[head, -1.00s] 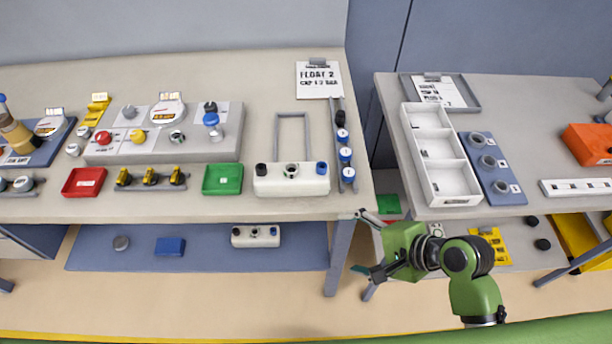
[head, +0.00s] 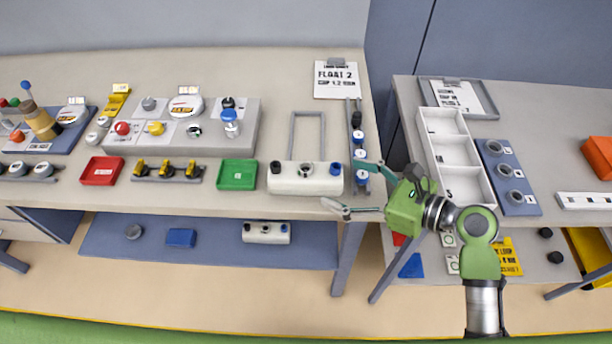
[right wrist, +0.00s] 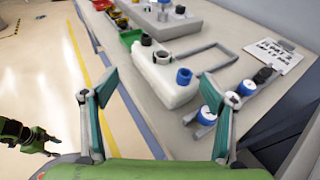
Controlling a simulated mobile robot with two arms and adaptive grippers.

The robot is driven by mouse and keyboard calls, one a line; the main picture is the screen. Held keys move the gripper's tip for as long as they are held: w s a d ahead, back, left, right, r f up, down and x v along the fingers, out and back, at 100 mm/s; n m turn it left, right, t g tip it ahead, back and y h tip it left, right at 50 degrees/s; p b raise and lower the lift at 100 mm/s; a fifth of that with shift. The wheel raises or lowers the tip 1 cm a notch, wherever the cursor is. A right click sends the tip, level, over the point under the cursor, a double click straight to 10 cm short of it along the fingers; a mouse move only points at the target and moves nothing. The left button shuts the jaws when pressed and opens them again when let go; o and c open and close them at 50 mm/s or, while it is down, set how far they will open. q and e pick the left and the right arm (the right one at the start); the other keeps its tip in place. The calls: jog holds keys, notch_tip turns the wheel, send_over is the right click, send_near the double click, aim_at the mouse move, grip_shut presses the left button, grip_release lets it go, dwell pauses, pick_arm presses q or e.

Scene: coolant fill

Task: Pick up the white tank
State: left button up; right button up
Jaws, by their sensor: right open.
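The white tank (head: 305,180) lies on the bench near its front edge, with dark and blue caps on top and a grey frame (head: 307,115) behind it. In the right wrist view the tank (right wrist: 165,82) sits ahead, between the spread fingers. My right gripper (head: 344,185) is open and empty, at the tank's right end in the head view; I cannot tell whether it touches. It also shows in the right wrist view (right wrist: 160,88). My left gripper (right wrist: 42,142) shows small at the left of the right wrist view; its jaw state is unclear.
A rail with blue-and-white caps (head: 359,150) stands close right of the tank, and a green tray (head: 237,175) to its left. A similar white tank (head: 265,232) sits on the lower shelf. A white compartment box (head: 455,150) is on the right bench.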

aim_at(309, 172)
jog(key=x, duration=1)
jog(key=shift+f+p, duration=0.1)
jog(key=shift+p, duration=0.3)
jog(key=shift+s+d, duration=0.1)
grip_shut()
